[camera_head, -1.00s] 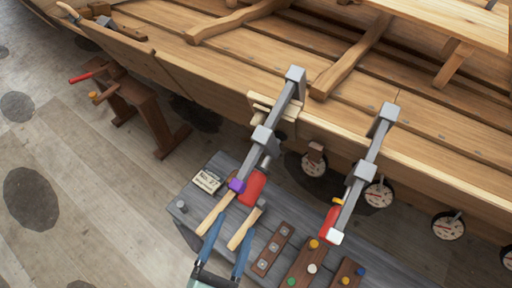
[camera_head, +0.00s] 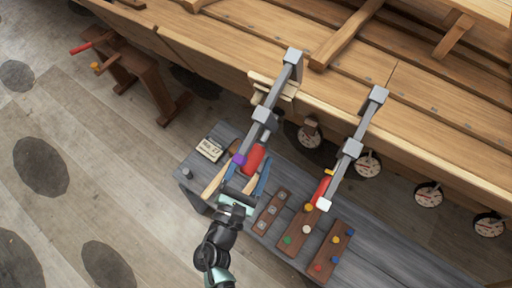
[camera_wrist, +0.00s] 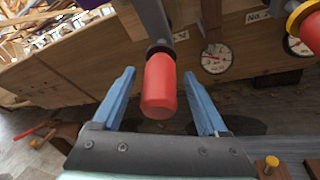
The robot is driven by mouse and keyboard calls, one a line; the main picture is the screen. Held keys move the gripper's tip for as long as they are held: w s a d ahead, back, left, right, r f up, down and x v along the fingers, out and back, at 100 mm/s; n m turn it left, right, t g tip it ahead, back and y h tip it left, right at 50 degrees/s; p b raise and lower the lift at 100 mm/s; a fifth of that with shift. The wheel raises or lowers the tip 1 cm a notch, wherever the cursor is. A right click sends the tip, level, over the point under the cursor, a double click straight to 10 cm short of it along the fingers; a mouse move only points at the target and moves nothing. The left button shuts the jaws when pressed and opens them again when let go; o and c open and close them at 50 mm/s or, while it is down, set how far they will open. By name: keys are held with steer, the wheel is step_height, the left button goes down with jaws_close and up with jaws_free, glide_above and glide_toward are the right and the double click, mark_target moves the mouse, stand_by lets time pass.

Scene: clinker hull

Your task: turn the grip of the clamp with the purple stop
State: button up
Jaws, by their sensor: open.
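The clamp with the purple stop (camera_head: 239,159) hangs on the hull's edge, its grey bar (camera_head: 272,95) slanting down toward the bench. Its red grip (camera_head: 254,158) is beside the stop at the lower end. My gripper (camera_head: 246,173) is open around the grip's lower end. In the wrist view its blue fingers (camera_wrist: 159,76) stand on either side of the grip, with a gap at each side.
A second clamp with a yellow stop (camera_head: 328,172) and a red grip (camera_head: 321,188) hangs to the right. The grey bench (camera_head: 375,230) below holds wooden strips with coloured pegs (camera_head: 336,240) and a label card (camera_head: 209,149). Round dials (camera_head: 367,164) line the hull's underside.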

steer(key=shift+x, duration=1.25)
jaws_close()
